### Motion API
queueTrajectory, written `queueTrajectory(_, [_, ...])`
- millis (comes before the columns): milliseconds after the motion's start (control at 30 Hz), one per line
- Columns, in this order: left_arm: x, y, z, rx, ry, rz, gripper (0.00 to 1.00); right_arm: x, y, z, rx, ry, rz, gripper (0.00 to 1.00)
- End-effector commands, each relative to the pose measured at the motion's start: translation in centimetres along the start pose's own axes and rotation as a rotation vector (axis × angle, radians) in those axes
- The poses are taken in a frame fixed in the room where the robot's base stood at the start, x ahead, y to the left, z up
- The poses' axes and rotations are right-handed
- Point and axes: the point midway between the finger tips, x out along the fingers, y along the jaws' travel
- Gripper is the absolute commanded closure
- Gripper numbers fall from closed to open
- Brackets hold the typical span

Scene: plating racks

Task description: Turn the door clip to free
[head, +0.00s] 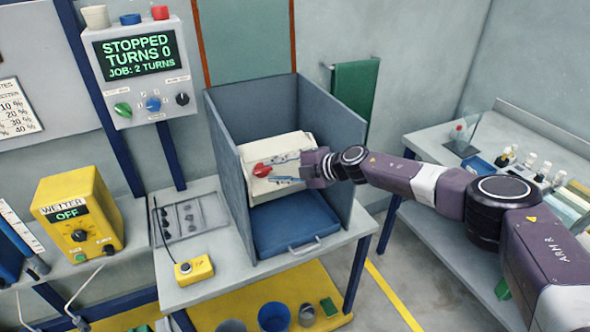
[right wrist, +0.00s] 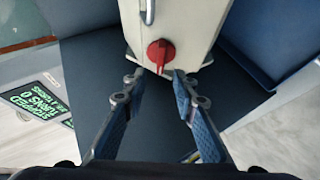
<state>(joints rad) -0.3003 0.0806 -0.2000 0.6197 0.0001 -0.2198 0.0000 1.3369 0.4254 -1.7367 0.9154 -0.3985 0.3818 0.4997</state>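The red door clip (head: 261,170) is on the front of a cream box-shaped barrel (head: 283,146) inside a grey-blue open cabinet. In the right wrist view the clip (right wrist: 160,52) is a round red knob with a handle pointing down toward my fingers. My right gripper (head: 277,169) reaches in from the right. In the right wrist view its two blue-padded fingers (right wrist: 158,84) are apart, with nothing between the pads. The tips are just short of the clip, one to each side; contact cannot be made out. My left gripper is in no view.
The cabinet's side walls (head: 228,175) stand close around the barrel, with a blue tray (head: 290,226) below it. A control box (head: 140,65) reads STOPPED, TURNS 0. A yellow wetter box (head: 78,213) reads OFF. A yellow pendant (head: 193,271) lies on the bench.

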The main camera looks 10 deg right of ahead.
Motion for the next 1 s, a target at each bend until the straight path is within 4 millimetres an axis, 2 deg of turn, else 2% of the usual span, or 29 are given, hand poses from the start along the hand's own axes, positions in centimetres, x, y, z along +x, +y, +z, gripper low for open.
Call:
queueTrajectory(200, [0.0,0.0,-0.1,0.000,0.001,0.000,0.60,-3.6,0.0,0.1,0.000,-0.002,0.000,0.74])
queueTrajectory(433, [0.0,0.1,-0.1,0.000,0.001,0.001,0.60,-6.5,0.0,0.0,-0.001,0.000,0.000,0.74])
queueTrajectory(600, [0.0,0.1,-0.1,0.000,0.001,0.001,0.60,-7.4,-0.1,-0.1,0.000,0.001,-0.001,0.74])
queueTrajectory(1000, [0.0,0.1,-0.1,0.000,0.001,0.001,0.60,-7.5,-0.1,-0.1,0.000,0.001,-0.001,0.74])
